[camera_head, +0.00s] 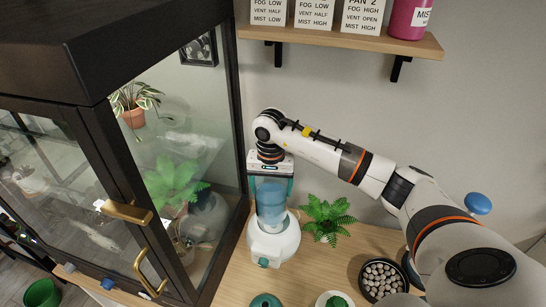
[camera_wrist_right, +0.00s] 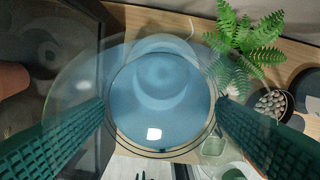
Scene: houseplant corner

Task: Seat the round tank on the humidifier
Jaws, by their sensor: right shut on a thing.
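The round tank (camera_head: 270,207) is clear with a blue tint. It stands about upright in my right gripper (camera_head: 271,186), whose two teal fingers are shut on its sides. The white humidifier base (camera_head: 274,245) stands on the wooden table, with a teal knob at its front. The tank's lower end overlaps the top of the base in the head view; I cannot tell whether they touch. In the right wrist view the tank (camera_wrist_right: 160,100) fills the middle between the ribbed fingers and hides much of what is below. My left gripper is not in view.
A glass cabinet (camera_head: 240,110) with a dark frame stands close on the left. A fern (camera_head: 327,217) is just right of the base, and a bowl of pebbles (camera_head: 381,279) is farther right. A wall shelf (camera_head: 350,38) holds cards and a pink bottle. Bare table (camera_head: 320,262) lies between base and bowl.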

